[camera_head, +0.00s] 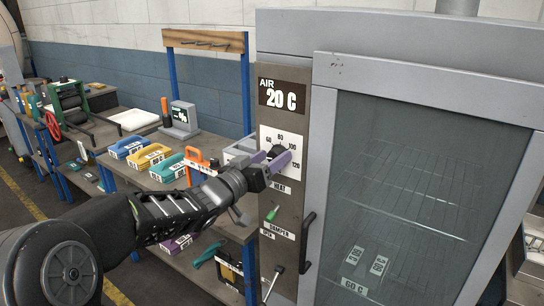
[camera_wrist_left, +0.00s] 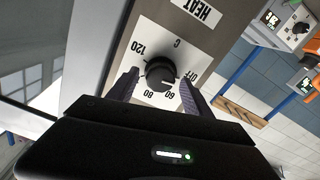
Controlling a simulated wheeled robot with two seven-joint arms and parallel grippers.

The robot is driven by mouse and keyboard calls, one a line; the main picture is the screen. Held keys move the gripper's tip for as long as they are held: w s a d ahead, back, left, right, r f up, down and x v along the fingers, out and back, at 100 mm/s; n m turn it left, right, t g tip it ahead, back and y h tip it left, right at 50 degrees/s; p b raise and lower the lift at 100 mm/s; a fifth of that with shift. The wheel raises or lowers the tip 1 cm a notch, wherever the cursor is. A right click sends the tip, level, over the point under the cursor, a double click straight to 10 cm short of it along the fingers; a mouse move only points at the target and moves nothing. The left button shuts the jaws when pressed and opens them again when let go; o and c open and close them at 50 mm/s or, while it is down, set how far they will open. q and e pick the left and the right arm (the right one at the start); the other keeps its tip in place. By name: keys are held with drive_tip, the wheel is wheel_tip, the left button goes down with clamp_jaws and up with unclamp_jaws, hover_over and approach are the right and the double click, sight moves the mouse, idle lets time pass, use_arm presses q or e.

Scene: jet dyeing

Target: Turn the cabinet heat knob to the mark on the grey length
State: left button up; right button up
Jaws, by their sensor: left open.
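The black heat knob (camera_wrist_left: 160,73) sits on a white dial plate (camera_head: 269,136) on the cabinet's front panel, above the HEAT label. The dial reads OFF, 60, 80, 100 and 120. In the left wrist view a pale pointer line on the knob appears to face the 60 side. My left gripper (camera_wrist_left: 160,80) is open, with one finger on each side of the knob; contact is not clear. In the head view its purple fingers (camera_head: 275,164) partly cover the knob. White tags, one reading 60 C (camera_head: 355,287), show behind the cabinet glass; I cannot make out the grey length itself.
The cabinet display (camera_head: 284,96) reads 20 C. Blue (camera_head: 127,147), yellow and teal tagged bundles lie on the bench at left. The glass door (camera_head: 410,200) is shut.

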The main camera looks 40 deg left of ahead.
use_arm(q)
drive_tip(key=shift+w, duration=0.35)
drive_tip(key=shift+c, duration=0.6)
clamp_jaws()
